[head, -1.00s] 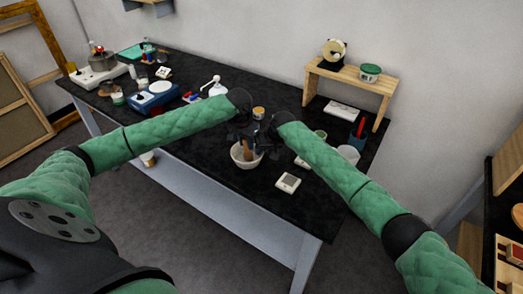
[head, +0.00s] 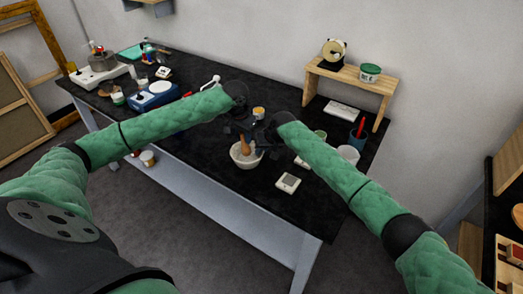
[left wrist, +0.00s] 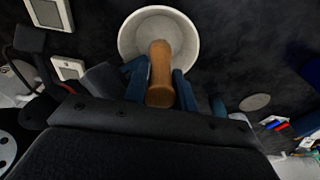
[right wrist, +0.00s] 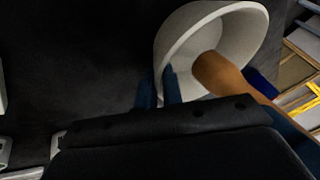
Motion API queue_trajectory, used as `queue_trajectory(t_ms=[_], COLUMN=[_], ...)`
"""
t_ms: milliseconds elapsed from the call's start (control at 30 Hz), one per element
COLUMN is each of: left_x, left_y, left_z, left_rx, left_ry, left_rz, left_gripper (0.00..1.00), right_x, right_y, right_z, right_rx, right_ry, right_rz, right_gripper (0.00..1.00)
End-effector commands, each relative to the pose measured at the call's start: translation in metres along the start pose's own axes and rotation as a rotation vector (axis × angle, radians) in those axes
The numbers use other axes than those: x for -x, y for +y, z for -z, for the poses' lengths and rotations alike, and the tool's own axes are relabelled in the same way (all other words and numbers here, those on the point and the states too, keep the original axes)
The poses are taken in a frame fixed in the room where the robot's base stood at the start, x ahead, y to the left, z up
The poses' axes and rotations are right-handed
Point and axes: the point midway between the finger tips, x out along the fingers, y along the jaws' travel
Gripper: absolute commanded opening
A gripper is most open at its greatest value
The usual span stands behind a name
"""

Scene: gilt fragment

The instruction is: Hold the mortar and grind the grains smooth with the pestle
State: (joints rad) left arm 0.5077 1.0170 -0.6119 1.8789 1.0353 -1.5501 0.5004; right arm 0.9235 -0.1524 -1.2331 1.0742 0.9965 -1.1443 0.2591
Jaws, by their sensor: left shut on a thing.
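The pale mortar (head: 240,160) stands on the black tabletop, and it also shows in the left wrist view (left wrist: 128,38) and the right wrist view (right wrist: 170,42). The brown wooden pestle (head: 245,144) leans with its lower end inside the mortar. My left gripper (left wrist: 160,85) is shut on the pestle, with one blue finger on each side. My right gripper (right wrist: 160,88) has its fingers close together at the mortar's wall, one outside and one inside the rim, pinching it. The grains are not discernible.
A white square device (head: 288,182) lies right of the mortar. A small jar (head: 259,112) stands behind it. A white cup (head: 348,154) and a blue holder (head: 357,140) stand at the right. A wooden riser (head: 350,73) stands at the back.

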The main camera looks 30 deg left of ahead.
Motion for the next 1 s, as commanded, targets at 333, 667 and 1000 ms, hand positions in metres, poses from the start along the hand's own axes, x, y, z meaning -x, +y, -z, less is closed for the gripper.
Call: queue_trajectory(t_ms=[333,667,1000], left_x=[0.000,0.000,0.000], left_y=[0.000,0.000,0.000], left_z=[0.000,0.000,0.000], left_rx=[0.000,0.000,0.000], left_ry=[0.000,0.000,0.000], left_rz=[0.000,0.000,0.000], left_gripper=[0.03,0.03,0.03], right_x=[0.000,0.027,0.091], right_y=[0.000,0.001,0.001], right_z=[0.000,0.000,0.000], right_rx=[0.000,0.001,0.000], right_ry=[0.000,0.001,0.000], right_rz=[0.000,0.000,0.000], right_gripper=[0.32,0.32,0.32])
